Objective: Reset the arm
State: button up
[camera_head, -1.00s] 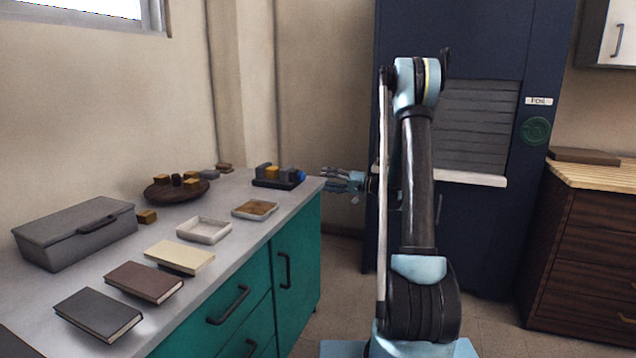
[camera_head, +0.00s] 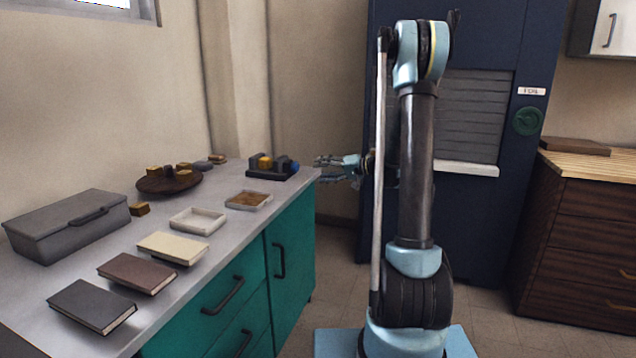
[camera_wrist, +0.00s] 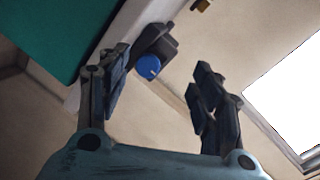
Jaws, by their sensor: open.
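My gripper (camera_head: 322,169) is open and empty. It points left, level with the far right end of the grey counter (camera_head: 225,228), just beyond its edge. In the wrist view my gripper (camera_wrist: 160,90) shows both fingers spread apart with nothing held between them. A dark rack with a blue round part (camera_wrist: 149,67) shows beyond the fingers there. The same dark rack (camera_head: 268,173) stands on the counter's far end in the head view, with a yellow block in it. My arm stands upright in front of a dark blue cabinet.
Three books (camera_head: 137,273) lie along the counter's front, near a grey lidded box (camera_head: 66,225). A white tray (camera_head: 197,221), a brown-filled tray (camera_head: 249,199) and a round brown dish (camera_head: 168,184) stand further back. A wooden-topped drawer unit (camera_head: 590,240) is at right.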

jog(key=s+d+f+g+h, duration=0.2)
jog(key=s+h, duration=0.5)
jog(key=s, duration=1.6)
jog(key=s+d+f+h, duration=0.4)
jog(key=s+d, duration=0.3)
jog(key=s, duration=0.3)
jog(key=s+d+f+m+g+h, duration=0.1)
jog(key=s+d+f+h, duration=0.3)
jog(key=s+d, duration=0.3)
jog(key=s, duration=0.3)
jog(key=shift+s+d+f, duration=0.2)
jog(key=shift+s+f, duration=0.1)
jog(key=shift+s, duration=0.1)
